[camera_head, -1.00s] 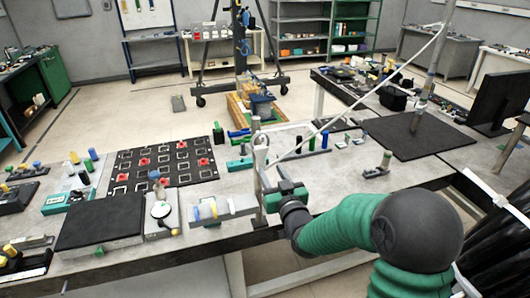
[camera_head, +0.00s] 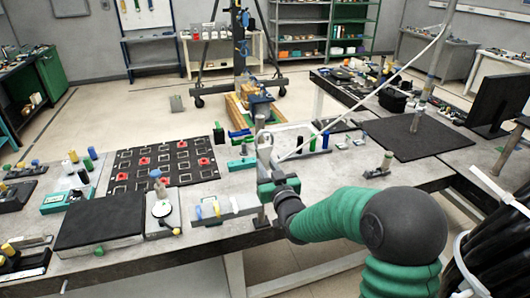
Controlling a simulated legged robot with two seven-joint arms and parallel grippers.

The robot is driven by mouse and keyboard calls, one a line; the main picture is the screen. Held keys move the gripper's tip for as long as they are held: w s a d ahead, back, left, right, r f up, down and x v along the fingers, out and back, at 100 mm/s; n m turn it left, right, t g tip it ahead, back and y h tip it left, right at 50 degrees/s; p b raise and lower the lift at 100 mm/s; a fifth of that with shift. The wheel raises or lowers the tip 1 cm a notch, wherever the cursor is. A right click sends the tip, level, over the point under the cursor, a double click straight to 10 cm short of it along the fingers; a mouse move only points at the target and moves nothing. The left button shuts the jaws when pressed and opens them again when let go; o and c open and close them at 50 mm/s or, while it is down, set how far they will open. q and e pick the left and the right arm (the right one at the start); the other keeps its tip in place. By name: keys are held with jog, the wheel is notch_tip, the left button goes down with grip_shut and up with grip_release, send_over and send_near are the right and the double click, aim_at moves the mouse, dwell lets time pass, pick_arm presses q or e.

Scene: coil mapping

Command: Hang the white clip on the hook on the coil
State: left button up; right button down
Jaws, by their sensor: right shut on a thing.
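My right gripper (camera_head: 269,182), green and dark, is shut at the table's front edge on a pale, upright piece that I take to be the white clip (camera_head: 264,152). The clip stands above the jaws, and its lower part is hidden by them. A thin white line runs from near its top up to the right, to a tall grey pole (camera_head: 425,85). A black bundle with white bands (camera_head: 500,240), perhaps the coil, hangs at the lower right. I cannot make out a hook on it. My left gripper is out of view.
The grey table (camera_head: 330,178) carries a black board with red pieces (camera_head: 165,162), a black pad (camera_head: 102,222), several small coloured parts and a small upright post (camera_head: 384,165). A black mat (camera_head: 415,138) and a monitor (camera_head: 495,100) stand at the right.

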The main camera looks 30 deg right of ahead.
aim_at(266, 158)
jog(key=shift+a+r, duration=0.1)
jog(key=shift+a, duration=0.05)
jog(key=shift+d, duration=0.3)
jog(key=shift+s+d+r+p, duration=0.2)
jog(key=shift+s+r+p, duration=0.05)
jog(key=shift+r+p, duration=0.15)
jog(key=shift+s+a+r+p, duration=0.25)
jog(key=shift+s+r+p, duration=0.2)
jog(key=shift+r, duration=0.2)
jog(key=shift+a, duration=0.1)
jog(key=shift+a, duration=0.1)
jog(key=shift+b+v, duration=0.3)
jog(key=shift+v, duration=1.2)
